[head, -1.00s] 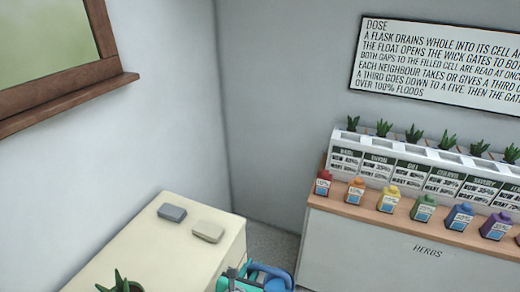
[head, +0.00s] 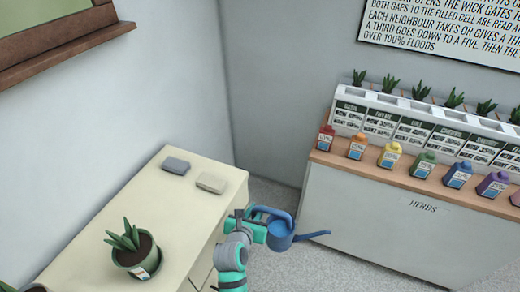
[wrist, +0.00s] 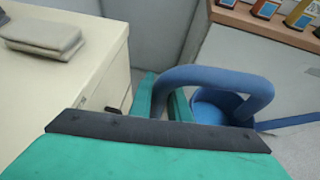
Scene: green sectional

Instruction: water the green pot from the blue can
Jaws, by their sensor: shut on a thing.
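The blue can (head: 281,236) hangs in the air to the right of the cream cabinet, its spout pointing right. My gripper (head: 250,224) is shut on the can's handle. In the wrist view the blue handle of the can (wrist: 225,75) passes between the teal fingers of my gripper (wrist: 162,98). The green pot (head: 135,258) stands on the cream cabinet (head: 190,215), toward its near left. It holds dark soil and a spiky green plant, and a label is on its front. The can is apart from the pot, to its right.
A grey block (head: 176,165) and a beige block (head: 212,183) lie at the cabinet's far end. A white herb counter (head: 390,220) on the right bears several coloured bottles and a planter row. Grey floor (head: 335,262) lies between cabinet and counter.

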